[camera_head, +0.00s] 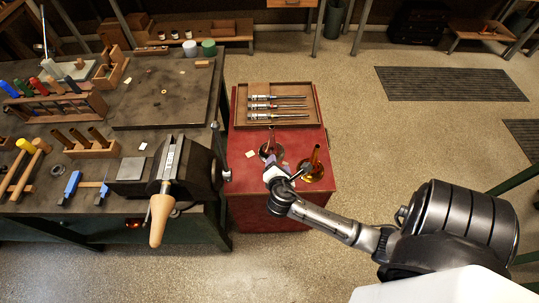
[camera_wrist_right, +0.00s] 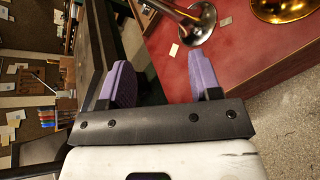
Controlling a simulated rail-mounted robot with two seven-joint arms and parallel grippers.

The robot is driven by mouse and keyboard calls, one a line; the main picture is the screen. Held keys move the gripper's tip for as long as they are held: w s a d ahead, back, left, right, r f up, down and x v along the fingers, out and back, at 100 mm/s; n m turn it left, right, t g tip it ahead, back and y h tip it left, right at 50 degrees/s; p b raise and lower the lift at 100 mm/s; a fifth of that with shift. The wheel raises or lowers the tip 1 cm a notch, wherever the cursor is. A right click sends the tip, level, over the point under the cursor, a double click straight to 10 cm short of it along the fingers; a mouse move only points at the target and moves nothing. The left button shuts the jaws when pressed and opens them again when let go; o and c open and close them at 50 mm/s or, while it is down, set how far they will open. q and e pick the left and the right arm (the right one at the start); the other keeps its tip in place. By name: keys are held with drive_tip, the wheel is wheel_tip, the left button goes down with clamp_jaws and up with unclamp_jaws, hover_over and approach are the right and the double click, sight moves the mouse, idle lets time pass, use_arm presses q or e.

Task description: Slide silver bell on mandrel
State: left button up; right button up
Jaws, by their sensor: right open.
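The silver bell (camera_wrist_right: 197,24) stands on the red cabinet top (camera_head: 237,180), flare down. In the head view the bell (camera_head: 268,151) is partly hidden by my right gripper (camera_head: 273,168). In the right wrist view my right gripper (camera_wrist_right: 162,78) is open, with purple pads apart and nothing between them. The bell shows just beyond the right-hand pad; I cannot tell whether they touch. The mandrel (camera_head: 160,220) is a pale wooden cone clamped in the vise (camera_head: 170,160) at the bench's front edge, its tip pointing toward the camera. My left gripper is not in view.
A brass bell (camera_head: 314,170) stands close to the right of the silver one; it also shows in the wrist view (camera_wrist_right: 282,6). A wooden tray (camera_head: 278,121) of screwdrivers lies behind them. The bench (camera_head: 150,95) holds racks and tools. Floor in front is clear.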

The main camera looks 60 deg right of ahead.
sight(272, 133)
drive_tip(key=w+d+f+n+t+h+b, duration=0.1)
drive_tip(key=w+d+f+n+b, duration=0.1)
drive_tip(key=w+d+n, duration=0.1)
drive_tip(key=w+d+f+n+h+b, duration=0.1)
drive_tip(key=w+d+f+n+b, duration=0.1)
drive_tip(key=w+d+n+b, duration=0.1)
drive_tip(key=w+d+f+n+t+h+b, duration=0.1)
drive_tip(key=w+d+f+n+b, duration=0.1)
drive_tip(key=d, duration=0.5)
drive_tip(key=shift+w+d+f+n+t+h+b, duration=0.1)
drive_tip(key=shift+w+n+t+h+b, duration=0.35)
drive_tip(key=shift+w, duration=0.75)
drive_tip(key=shift+b+x, duration=0.7)
drive_tip(key=shift+x, duration=1.6)
drive_tip(key=shift+w+d+f, duration=0.15)
drive_tip(key=shift+w+d, duration=0.05)
drive_tip(key=shift+d, duration=0.3)
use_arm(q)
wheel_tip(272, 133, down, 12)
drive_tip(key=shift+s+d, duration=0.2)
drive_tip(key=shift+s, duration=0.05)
